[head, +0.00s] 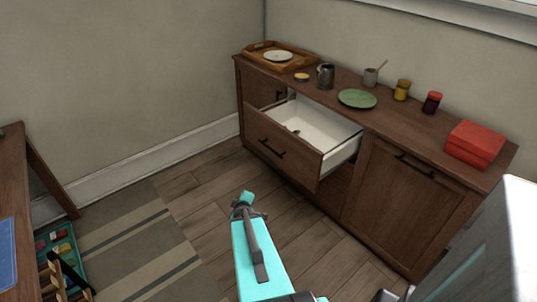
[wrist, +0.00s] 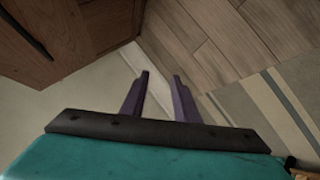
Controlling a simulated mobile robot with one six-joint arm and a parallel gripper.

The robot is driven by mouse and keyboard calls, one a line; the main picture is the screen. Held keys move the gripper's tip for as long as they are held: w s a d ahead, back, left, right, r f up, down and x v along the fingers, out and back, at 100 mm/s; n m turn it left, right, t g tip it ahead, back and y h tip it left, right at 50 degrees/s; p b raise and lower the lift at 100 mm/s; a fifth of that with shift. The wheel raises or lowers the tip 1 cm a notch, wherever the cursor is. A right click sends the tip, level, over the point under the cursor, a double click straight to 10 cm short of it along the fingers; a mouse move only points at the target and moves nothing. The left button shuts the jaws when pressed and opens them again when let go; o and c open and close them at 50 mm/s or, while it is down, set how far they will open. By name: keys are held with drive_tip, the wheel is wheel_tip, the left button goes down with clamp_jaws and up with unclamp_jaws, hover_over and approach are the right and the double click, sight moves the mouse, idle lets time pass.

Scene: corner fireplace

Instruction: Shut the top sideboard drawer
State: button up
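The wooden sideboard (head: 400,202) stands along the wall at the right in the head view. Its top drawer (head: 283,145) is pulled well out, with a white inside and a dark bar handle (head: 271,148) on its front. A small dark item (head: 296,132) lies in it. My gripper (head: 246,203) is in front of the drawer in the picture, apart from the handle. In the wrist view its two purple fingers (wrist: 160,82) stand apart with nothing between them. Part of a wooden front (wrist: 45,40) with a dark handle shows at the upper left there.
On the sideboard top are a wooden tray (head: 256,61) with a plate, a dark mug (head: 326,77), a green plate (head: 357,98), jars and a red box (head: 474,145). A table (head: 12,210) and a teal crate (head: 60,250) are at the left. Wooden floor (head: 200,185) is clear before the drawer.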

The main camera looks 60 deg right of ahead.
drive_tip(key=s+d+r+n+t+h+b, duration=0.25)
drive_tip(key=d+r, duration=0.35)
drive_tip(key=d, duration=0.3)
drive_tip(key=n+t+b, duration=0.3)
drive_tip(key=t, duration=0.1)
approach(269, 148)
drive_tip(key=v, duration=0.3)
drive_tip(key=shift+a+f+g+h, duration=0.1)
drive_tip(key=shift+a+g+h, duration=0.15)
drive_tip(key=shift+a, duration=0.15)
drive_tip(key=shift+w+d+f+b, duration=0.3)
drive_tip(key=shift+w+d+b, duration=0.15)
drive_tip(key=shift+b, duration=1.1)
drive_tip(key=w+b, duration=0.1)
drive_tip(key=b, duration=0.3)
drive_tip(key=shift+d, duration=0.4)
drive_tip(key=shift+b+x, duration=0.55)
drive_tip(key=shift+x, duration=5)
drive_tip(key=shift+r, duration=0.15)
clamp_jaws()
